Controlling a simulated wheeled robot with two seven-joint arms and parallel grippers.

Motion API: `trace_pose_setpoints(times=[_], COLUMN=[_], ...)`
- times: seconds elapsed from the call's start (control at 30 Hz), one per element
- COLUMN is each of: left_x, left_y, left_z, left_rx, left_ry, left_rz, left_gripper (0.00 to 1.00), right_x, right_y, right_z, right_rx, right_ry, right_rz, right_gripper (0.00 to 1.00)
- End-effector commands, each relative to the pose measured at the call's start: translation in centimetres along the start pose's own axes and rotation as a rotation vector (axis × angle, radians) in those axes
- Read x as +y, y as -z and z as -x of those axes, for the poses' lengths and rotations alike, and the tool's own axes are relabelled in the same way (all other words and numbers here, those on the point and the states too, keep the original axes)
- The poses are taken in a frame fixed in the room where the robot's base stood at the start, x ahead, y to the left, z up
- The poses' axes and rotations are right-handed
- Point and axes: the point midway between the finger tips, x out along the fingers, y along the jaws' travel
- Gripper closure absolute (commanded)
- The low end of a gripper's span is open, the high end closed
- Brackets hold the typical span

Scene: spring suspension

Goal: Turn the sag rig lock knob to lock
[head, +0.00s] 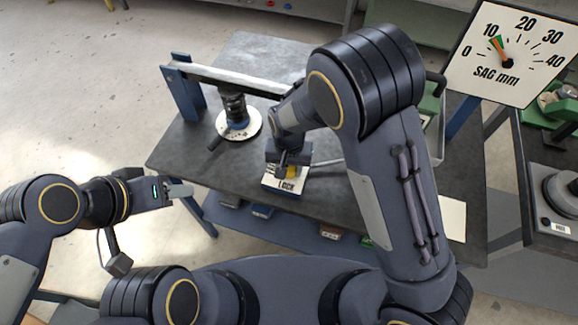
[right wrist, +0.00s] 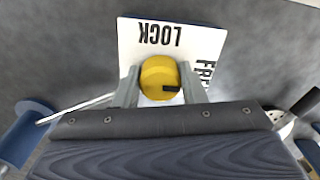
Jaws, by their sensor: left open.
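The yellow lock knob (right wrist: 160,76) sits on a white plate (right wrist: 140,52) marked LOCK and, partly hidden, FREE. Its black mark points right in the right wrist view, towards the FREE side. In the head view the knob (head: 292,172) shows partly behind my right gripper (head: 287,165). In the right wrist view my right gripper's fingers (right wrist: 160,88) lie against both sides of the knob, with no clear gap. My left gripper (head: 182,190) is open and empty, off the table's left front edge.
The sag rig on the dark table (head: 190,150) has a blue post (head: 185,92), a pale beam (head: 225,78) and a black spring (head: 234,105) on a white disc. A SAG mm dial (head: 507,55) at upper right reads near 10. A thin rod lies beside the knob plate.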

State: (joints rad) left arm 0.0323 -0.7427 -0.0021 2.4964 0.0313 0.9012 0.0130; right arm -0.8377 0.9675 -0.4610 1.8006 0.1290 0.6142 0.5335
Motion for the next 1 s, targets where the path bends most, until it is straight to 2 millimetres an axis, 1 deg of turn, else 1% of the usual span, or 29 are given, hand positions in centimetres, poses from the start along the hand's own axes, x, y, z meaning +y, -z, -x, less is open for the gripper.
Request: trace_pose_setpoints(times=[0.03,0.07,0.1,0.27,0.47,0.67,1.0], left_x=[0.0,0.0,0.0,0.0,-0.2,-0.5,-1.1], left_y=[0.0,0.0,0.0,0.0,-0.2,-0.5,-1.2], left_z=[0.0,0.0,0.0,-0.1,-0.4,-1.1,-2.4], left_rx=[0.0,0.0,0.0,0.0,0.0,0.0,0.0], left_ry=[0.0,0.0,0.0,0.0,0.0,0.0,0.0], left_rz=[0.0,0.0,0.0,0.0,0.0,0.0,0.0], left_gripper=[0.59,0.59,0.59,0.59,0.59,0.59,0.59], right_x=[0.0,0.0,0.0,0.0,0.0,0.1,0.1], right_y=[0.0,0.0,0.0,0.0,0.0,0.0,0.1], right_z=[0.0,0.0,0.0,0.0,-0.1,-0.1,-0.1], right_rx=[0.0,0.0,0.0,0.0,0.001,0.0,0.001], right_ry=[0.0,0.0,0.0,0.0,0.002,0.002,0.002], right_rz=[0.0,0.0,0.0,0.01,0.074,0.209,0.526], right_gripper=[0.8,0.84,0.85,0.85,0.85,0.85,0.85])
